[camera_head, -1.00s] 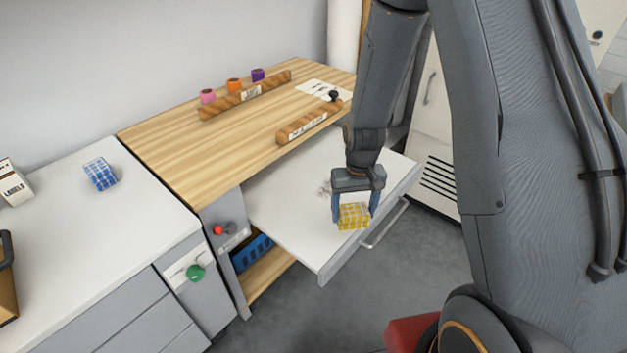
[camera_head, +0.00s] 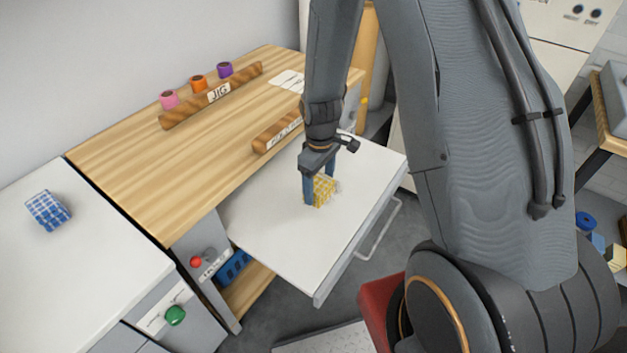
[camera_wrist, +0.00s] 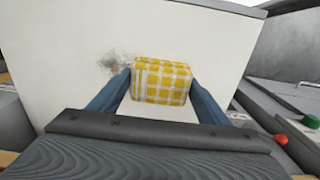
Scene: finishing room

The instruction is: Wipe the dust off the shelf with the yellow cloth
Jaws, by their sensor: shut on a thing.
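The yellow checked cloth (camera_head: 323,191) is a folded block between the fingers of my gripper (camera_head: 318,183). It also shows in the wrist view (camera_wrist: 162,82), squeezed between the two blue fingers. The white pull-out shelf (camera_head: 280,225) extends below the wooden worktop. A grey-brown dust smudge (camera_wrist: 116,62) lies on the shelf, just left of the cloth in the wrist view. In the head view the cloth and gripper hide most of it. The cloth is at or just above the shelf; I cannot tell whether they touch.
A wooden worktop (camera_head: 150,150) with a jig bar (camera_head: 190,108) and pink, orange and purple rolls is behind the shelf. A blue checked block (camera_head: 47,210) lies on the left counter. A green knob (camera_head: 175,315) and a red knob (camera_head: 196,262) stick out left of the shelf.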

